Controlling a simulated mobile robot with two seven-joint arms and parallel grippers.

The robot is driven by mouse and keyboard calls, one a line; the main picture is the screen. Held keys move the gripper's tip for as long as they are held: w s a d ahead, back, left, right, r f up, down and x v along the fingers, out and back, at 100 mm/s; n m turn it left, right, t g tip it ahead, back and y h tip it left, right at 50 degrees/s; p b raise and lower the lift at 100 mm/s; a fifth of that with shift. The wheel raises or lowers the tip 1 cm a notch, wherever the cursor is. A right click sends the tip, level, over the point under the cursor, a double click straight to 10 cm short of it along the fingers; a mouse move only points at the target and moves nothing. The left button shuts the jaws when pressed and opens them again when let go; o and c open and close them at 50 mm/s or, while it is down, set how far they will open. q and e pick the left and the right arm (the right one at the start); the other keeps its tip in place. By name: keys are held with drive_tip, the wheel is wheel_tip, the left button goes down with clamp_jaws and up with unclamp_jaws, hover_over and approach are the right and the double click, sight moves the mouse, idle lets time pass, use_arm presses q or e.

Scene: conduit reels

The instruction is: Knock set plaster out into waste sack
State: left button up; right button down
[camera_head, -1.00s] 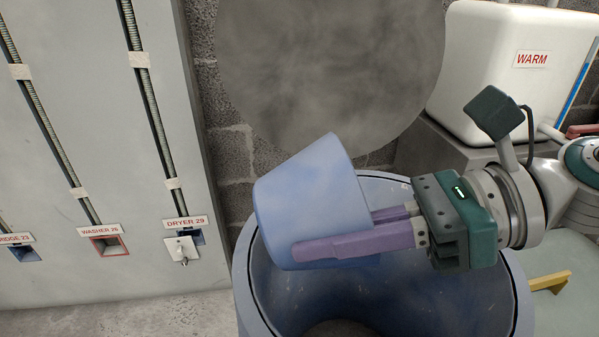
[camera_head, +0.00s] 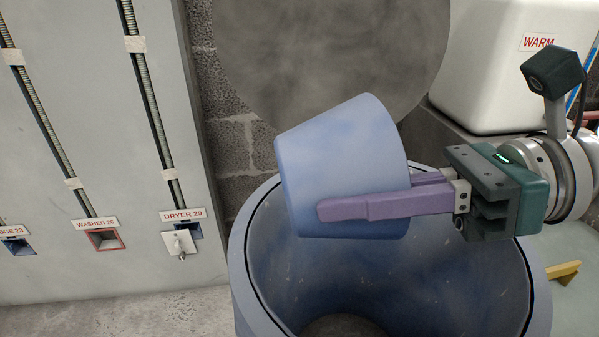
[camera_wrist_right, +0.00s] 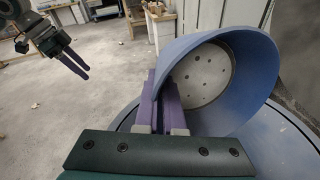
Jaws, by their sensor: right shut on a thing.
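My right gripper (camera_head: 385,200) is shut on a blue bucket (camera_head: 340,165), with one purple finger along its outside. The bucket is tipped on its side over a large blue round bin (camera_head: 262,285). Its wide mouth faces right in the head view and its narrower base faces left. In the right wrist view the bucket (camera_wrist_right: 240,55) shows a pale grey disc (camera_wrist_right: 203,75) with several dark spots deep inside; I cannot tell if this is plaster. My left gripper (camera_wrist_right: 75,62) shows only in the right wrist view, apart from the bucket; its finger gap is unclear. I cannot make out a waste sack.
A large grey disc (camera_head: 330,60) stands behind the bin. A white tank marked WARM (camera_head: 490,85) is at back right. A grey panel (camera_head: 90,170) with labelled conduits is on the left. A yellow piece (camera_head: 563,270) lies at right. Open floor (camera_wrist_right: 60,120) shows at left in the wrist view.

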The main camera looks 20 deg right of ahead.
drive_tip(key=shift+d+r+y+b, duration=0.25)
drive_tip(key=shift+d+y+b, duration=0.25)
drive_tip(key=shift+b, duration=0.75)
drive_tip(key=shift+s+d+r+m+t+y+b, duration=0.2)
drive_tip(key=shift+y+b, duration=0.25)
drive_tip(key=shift+b, duration=0.4)
drive_tip(key=shift+d+r+m+t+y+b, duration=0.1)
drive_tip(key=shift+d+t+y+b, duration=0.3)
drive_tip(key=shift+b, duration=0.4)
drive_tip(key=shift+s+d+r+y+b, duration=0.1)
drive_tip(key=shift+d+y+b, duration=0.35)
drive_tip(key=shift+b, duration=0.65)
